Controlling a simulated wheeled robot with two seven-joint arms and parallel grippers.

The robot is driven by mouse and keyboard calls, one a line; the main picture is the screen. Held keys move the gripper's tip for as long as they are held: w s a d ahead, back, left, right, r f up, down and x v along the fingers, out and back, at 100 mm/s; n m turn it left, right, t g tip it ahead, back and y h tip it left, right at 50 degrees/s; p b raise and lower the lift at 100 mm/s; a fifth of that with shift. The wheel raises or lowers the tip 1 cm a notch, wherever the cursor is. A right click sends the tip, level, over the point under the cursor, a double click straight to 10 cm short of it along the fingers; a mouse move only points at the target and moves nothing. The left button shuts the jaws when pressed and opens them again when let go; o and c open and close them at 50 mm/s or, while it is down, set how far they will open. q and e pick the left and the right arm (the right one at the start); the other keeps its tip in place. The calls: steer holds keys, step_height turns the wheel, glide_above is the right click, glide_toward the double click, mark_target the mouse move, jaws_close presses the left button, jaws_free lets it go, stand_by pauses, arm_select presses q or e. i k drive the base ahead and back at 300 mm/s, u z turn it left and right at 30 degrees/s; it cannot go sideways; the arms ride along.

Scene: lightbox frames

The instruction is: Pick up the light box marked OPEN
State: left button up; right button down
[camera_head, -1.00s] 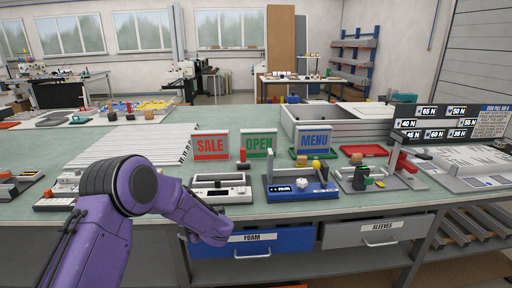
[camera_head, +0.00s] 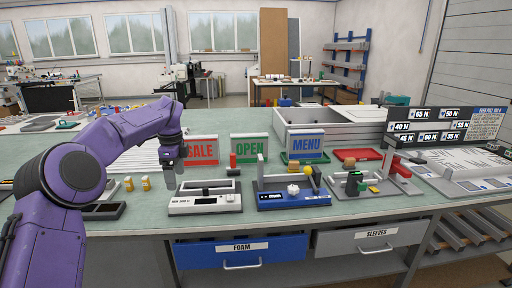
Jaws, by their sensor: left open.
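My left gripper (camera_head: 172,182) hangs pointing down, open, in front of and left of the SALE box, apart from the OPEN box. My right gripper is not in view.
A white device (camera_head: 206,204) lies just right of my left gripper. A blue fixture (camera_head: 293,200) and a grey fixture (camera_head: 375,193) stand along the front. A small red-topped part (camera_head: 233,166) stands before the OPEN box. A display board (camera_head: 430,126) is at the right.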

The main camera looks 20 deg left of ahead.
mark_target(246, 146)
steer(key=i, duration=1.85)
steer(key=u, duration=0.05)
